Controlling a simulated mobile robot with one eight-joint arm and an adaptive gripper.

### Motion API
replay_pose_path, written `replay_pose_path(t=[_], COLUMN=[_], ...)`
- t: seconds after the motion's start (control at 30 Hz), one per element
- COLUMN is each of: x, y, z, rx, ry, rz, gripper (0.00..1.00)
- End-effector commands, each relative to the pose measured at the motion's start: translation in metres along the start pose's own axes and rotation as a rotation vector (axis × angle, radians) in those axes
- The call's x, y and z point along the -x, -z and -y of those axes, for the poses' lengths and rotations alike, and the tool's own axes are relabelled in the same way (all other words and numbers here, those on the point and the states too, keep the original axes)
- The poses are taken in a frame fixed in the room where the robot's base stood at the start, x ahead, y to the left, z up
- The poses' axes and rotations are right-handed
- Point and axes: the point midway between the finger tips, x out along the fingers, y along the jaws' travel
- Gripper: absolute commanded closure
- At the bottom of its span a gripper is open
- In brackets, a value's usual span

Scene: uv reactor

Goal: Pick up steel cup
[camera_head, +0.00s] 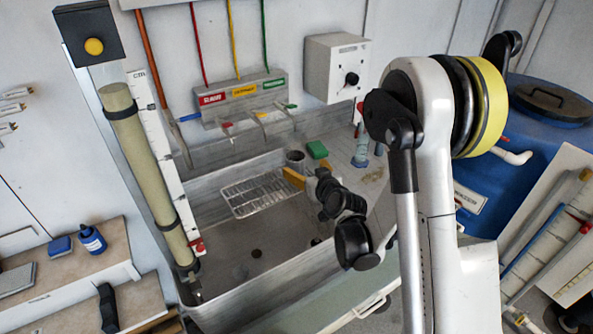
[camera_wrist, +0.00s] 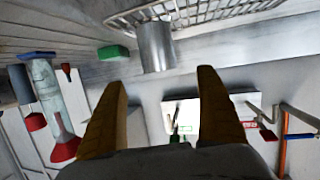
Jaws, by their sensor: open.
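The steel cup (camera_head: 296,157) is a small grey cylinder at the far side of the sink, beside the wire rack. In the wrist view the cup (camera_wrist: 155,46) is at the upper middle, beyond and between my fingertips, not held. My gripper (camera_head: 297,177) has yellow fingers and is just in front of the cup in the head view. In the wrist view my gripper (camera_wrist: 162,78) is open, with clear space between its fingers. The cup's base and its exact distance from the fingertips are hard to judge.
A green block (camera_head: 317,149) lies right of the cup. A wire rack (camera_head: 262,195) is left of it, in the metal sink (camera_head: 262,313). A blue-and-red fitting (camera_head: 361,147) stands at the right. Taps (camera_head: 259,122) project from the wall behind.

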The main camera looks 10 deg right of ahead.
Motion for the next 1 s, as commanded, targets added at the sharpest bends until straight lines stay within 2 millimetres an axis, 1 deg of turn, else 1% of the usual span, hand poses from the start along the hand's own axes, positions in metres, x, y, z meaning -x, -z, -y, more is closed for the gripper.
replay_pose_path(t=[0.2, 0.43, 0.57, 0.67, 0.77, 0.9, 0.93, 0.97, 1.0], x=[-0.037, -0.057, -0.078, -0.092, -0.098, -0.097, -0.097, -0.097, -0.097], y=[-0.002, -0.006, -0.013, -0.012, -0.01, -0.009, -0.009, -0.009, -0.009], z=[0.0, -0.001, -0.001, -0.001, -0.001, -0.001, -0.001, -0.001, -0.001], rx=[0.001, 0.0, 0.0, 0.001, 0.0, 0.0, 0.0, 0.0, 0.0], ry=[0.001, 0.0, 0.001, 0.001, 0.001, 0.001, 0.001, 0.001, 0.001], rz=[0.001, 0.001, 0.001, 0.001, 0.001, 0.001, 0.001, 0.001, 0.001], gripper=[0.15, 0.15, 0.15, 0.15, 0.15, 0.15, 0.18, 0.27, 0.39])
